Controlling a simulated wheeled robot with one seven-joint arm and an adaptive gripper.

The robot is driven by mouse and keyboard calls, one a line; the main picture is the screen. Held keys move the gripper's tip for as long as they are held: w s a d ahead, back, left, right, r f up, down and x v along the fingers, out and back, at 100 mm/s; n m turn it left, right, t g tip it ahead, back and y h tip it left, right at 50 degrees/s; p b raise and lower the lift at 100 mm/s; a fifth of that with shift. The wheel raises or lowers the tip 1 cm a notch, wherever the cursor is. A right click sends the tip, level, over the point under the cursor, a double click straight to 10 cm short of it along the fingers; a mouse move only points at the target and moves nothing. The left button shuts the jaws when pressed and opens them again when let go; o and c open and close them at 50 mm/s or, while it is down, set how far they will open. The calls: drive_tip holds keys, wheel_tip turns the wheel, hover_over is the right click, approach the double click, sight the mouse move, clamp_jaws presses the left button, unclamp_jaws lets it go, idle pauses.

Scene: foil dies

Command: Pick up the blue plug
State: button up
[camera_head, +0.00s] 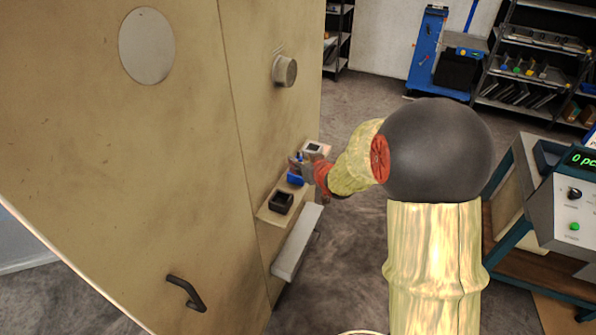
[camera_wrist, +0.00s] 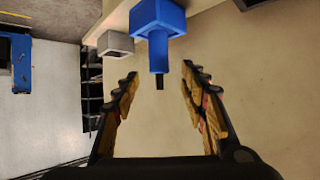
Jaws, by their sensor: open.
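The blue plug (camera_wrist: 157,22) shows at the top middle of the wrist view, with a wide square blue head, a narrower blue body and a small dark tip. In the head view the blue plug (camera_head: 295,179) is a small blue shape on the narrow shelf, partly hidden by my gripper. My gripper (camera_wrist: 158,82) is open, its two fingers spread to either side of the plug's line. The plug's dark tip lies near the level of the fingertips, and no finger is seen touching it. My gripper (camera_head: 304,168) also shows at the shelf in the head view.
The narrow shelf (camera_head: 268,214) juts from the tan cabinet (camera_head: 150,150). A black box (camera_head: 281,202) and a grey block (camera_head: 314,148) sit on it, on either side of the plug; the grey block (camera_wrist: 115,43) shows left of the plug at the wrist. A grey ledge (camera_head: 298,243) lies below.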

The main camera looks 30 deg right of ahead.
sight(299, 159)
drive_tip(key=b+x, duration=0.1)
drive_tip(key=x, duration=0.4)
drive_tip(key=c, duration=0.3)
drive_tip(key=c, duration=0.8)
clamp_jaws()
